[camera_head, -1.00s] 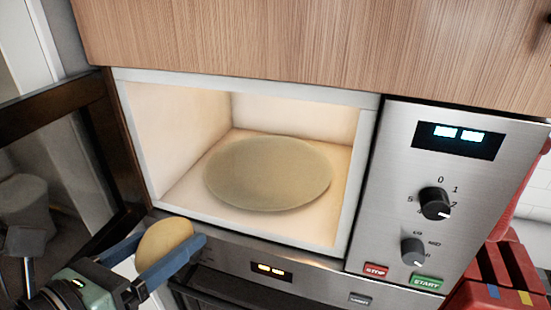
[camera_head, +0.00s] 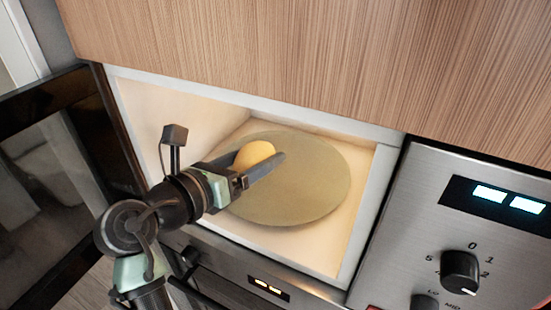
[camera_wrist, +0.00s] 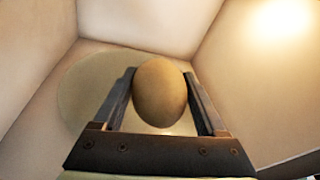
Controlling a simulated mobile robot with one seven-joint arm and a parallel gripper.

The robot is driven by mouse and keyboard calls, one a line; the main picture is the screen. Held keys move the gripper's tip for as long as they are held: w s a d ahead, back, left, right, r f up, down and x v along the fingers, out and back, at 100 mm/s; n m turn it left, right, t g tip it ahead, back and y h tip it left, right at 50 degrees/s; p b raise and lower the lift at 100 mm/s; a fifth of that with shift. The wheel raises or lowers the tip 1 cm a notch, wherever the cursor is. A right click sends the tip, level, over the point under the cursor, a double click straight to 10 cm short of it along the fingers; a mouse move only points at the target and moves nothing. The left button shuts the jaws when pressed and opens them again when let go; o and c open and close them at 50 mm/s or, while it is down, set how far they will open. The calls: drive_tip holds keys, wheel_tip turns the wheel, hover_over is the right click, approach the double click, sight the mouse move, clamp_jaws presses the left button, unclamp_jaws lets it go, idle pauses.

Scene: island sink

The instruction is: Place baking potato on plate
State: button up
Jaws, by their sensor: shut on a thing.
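The baking potato (camera_head: 255,154) is a smooth yellow-tan oval held between the fingers of my gripper (camera_head: 262,163). It also shows large in the wrist view (camera_wrist: 160,92), with a dark finger on each side. My gripper is shut on it, inside the open microwave. The plate (camera_head: 310,190) is a round, flat, olive-tan disc on the microwave floor. The potato is over the left part of the plate in the head view; I cannot tell whether it touches the plate. The plate also shows behind the fingers in the wrist view (camera_wrist: 85,92).
The microwave's pale walls (camera_head: 170,110) enclose the plate. Its dark door (camera_head: 75,170) stands open at the left. The control panel (camera_head: 470,230) is at the right, and wooden cabinet fronts (camera_head: 300,60) are above. Free room remains over the plate's right side.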

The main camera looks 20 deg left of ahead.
drive_tip(key=p, duration=0.1)
hover_over(275, 177)
drive_tip(key=shift+s+f, duration=0.1)
drive_tip(key=shift+f, duration=0.75)
wheel_tip(275, 177, down, 4)
drive_tip(key=shift+s+f+p, duration=0.1)
drive_tip(key=shift+f+p, duration=0.1)
drive_tip(key=shift+p, duration=0.55)
drive_tip(key=shift+w+f, duration=0.2)
drive_tip(key=shift+f, duration=0.25)
drive_tip(key=shift+f, duration=0.15)
drive_tip(key=o, duration=1.5)
